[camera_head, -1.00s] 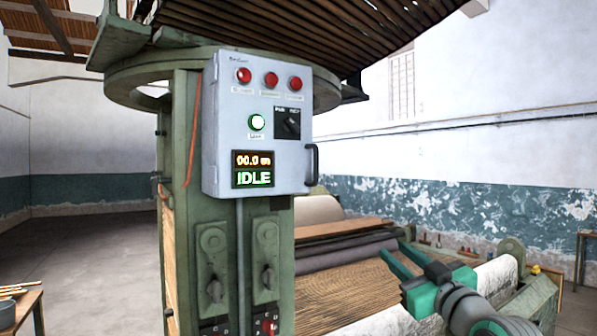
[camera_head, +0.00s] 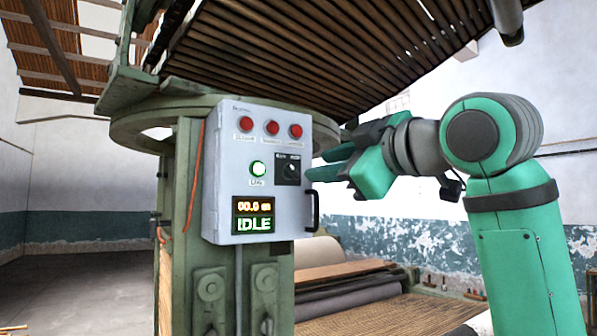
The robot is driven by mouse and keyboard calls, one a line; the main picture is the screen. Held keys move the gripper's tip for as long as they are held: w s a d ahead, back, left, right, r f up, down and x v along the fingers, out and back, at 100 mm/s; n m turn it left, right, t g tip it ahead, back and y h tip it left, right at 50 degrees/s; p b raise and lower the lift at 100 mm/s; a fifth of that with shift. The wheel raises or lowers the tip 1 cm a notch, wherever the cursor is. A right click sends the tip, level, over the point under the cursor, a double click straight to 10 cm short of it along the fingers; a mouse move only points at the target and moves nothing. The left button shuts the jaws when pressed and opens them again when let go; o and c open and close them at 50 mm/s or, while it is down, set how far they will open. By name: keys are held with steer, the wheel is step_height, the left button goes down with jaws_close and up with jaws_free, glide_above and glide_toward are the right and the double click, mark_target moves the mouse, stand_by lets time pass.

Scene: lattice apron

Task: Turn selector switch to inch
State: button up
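The selector switch (camera_head: 287,169) is a black square plate with a dark knob, on the right side of the grey control box (camera_head: 225,170). Its labels and the knob's pointing are too small to read surely. My gripper (camera_head: 318,164) is just right of the switch in the picture, near the box's right edge. Its two green fingers point left towards the box and stand apart, with nothing between them. The fingers do not cover the switch. I cannot tell how far they are from the box face.
Left of the switch is a lit green-white button (camera_head: 258,169). Three red buttons (camera_head: 272,128) sit above. A black handle (camera_head: 313,211) sticks out at the box's right edge. Dark slats (camera_head: 300,50) hang overhead.

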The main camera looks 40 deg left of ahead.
mark_target(295, 171)
steer(key=x, duration=1)
steer(key=shift+w, duration=0.1)
steer(key=shift+d, duration=0.1)
steer(key=c, duration=0.4)
jaws_close()
